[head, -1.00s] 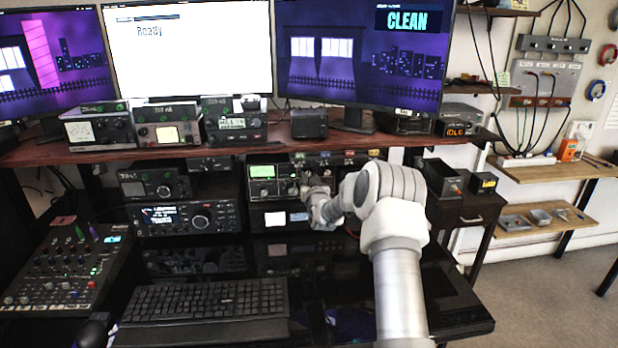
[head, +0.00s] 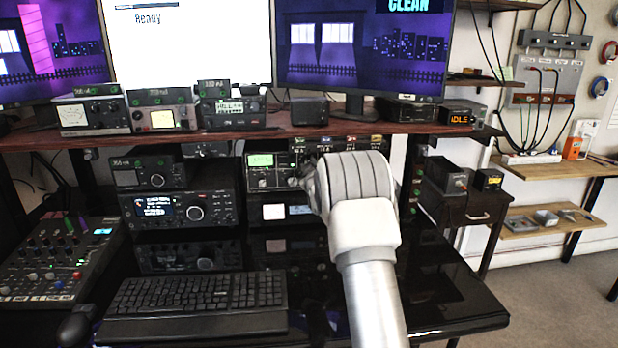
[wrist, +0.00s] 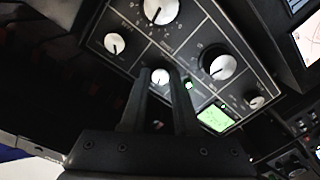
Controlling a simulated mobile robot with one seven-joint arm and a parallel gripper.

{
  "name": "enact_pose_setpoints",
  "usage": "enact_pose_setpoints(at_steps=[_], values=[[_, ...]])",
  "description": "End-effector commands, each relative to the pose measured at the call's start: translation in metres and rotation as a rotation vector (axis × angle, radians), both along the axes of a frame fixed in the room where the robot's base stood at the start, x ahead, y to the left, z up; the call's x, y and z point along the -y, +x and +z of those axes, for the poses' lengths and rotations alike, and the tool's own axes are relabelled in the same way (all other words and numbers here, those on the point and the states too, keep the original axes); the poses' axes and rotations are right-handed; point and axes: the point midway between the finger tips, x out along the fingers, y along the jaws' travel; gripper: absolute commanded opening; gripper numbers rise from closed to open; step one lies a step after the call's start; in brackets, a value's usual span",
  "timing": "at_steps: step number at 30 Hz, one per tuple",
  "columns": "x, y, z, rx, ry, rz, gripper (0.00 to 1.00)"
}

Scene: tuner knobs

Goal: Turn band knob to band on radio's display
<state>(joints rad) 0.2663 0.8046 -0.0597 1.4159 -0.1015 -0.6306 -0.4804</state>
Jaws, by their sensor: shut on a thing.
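The radio (head: 268,182) sits under the wooden shelf in the head view, its green display (head: 262,160) lit; the display text is too small to read. The same display (wrist: 215,118) shows in the wrist view, beside a dark panel with several silver knobs. My gripper (wrist: 160,74) is at this panel, its two dark fingers on either side of a small silver knob (wrist: 160,77), shut on it. A larger knob (wrist: 218,64) and another large knob (wrist: 161,10) stand apart from the fingers. I cannot read which knob is labelled band.
Other knobs (wrist: 114,43) (wrist: 256,102) lie close around the fingers. A second radio (head: 180,209) stands left of the green-display one. A keyboard (head: 195,296) and a mixer (head: 55,265) lie on the desk in front. Monitors (head: 365,50) stand above the shelf.

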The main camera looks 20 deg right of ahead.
Motion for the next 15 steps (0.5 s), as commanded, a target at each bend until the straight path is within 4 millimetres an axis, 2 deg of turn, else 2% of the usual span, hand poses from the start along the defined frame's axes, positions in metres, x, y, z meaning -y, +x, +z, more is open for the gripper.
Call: enact_pose_setpoints(at_steps=[6, 15], values=[[-0.0016, 0.0004, -0.0036, -0.048, -0.172, 0.001, 0.0], [-0.0012, 0.0005, -0.0014, -0.092, -0.328, 0.001, 0.0]])
